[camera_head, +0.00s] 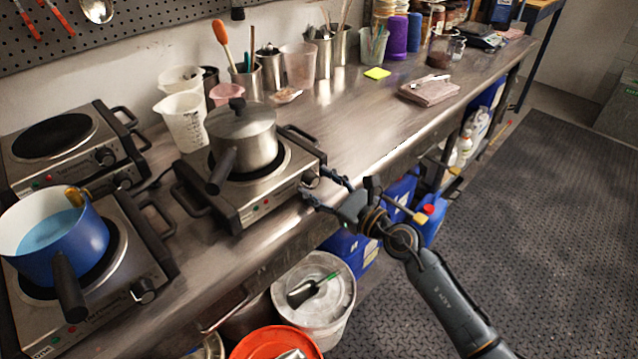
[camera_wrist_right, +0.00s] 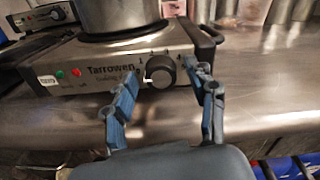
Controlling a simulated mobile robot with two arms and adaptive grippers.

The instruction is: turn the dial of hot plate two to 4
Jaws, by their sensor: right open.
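A hot plate (camera_head: 253,205) with a steel pot (camera_head: 243,135) on it stands at the bench's front edge. A small white label (camera_wrist_right: 47,80), too blurred to read surely, is on its front. Its black dial (camera_wrist_right: 161,70) shows in the right wrist view, with numbers around it; a white mark on the knob points to the lower left. My right gripper (camera_head: 316,181) is open in front of this dial. In the right wrist view its fingertips (camera_wrist_right: 165,80) lie on either side of the dial; I cannot tell whether they touch it. My left gripper is not in view.
A hot plate with a blue pot (camera_head: 62,240) stands at the left front, another hot plate (camera_head: 72,150) behind it. Beakers (camera_head: 185,122) stand behind the steel pot. A white bucket (camera_head: 318,310) and an orange lid (camera_head: 275,344) are below the bench edge. The bench to the right is mostly clear.

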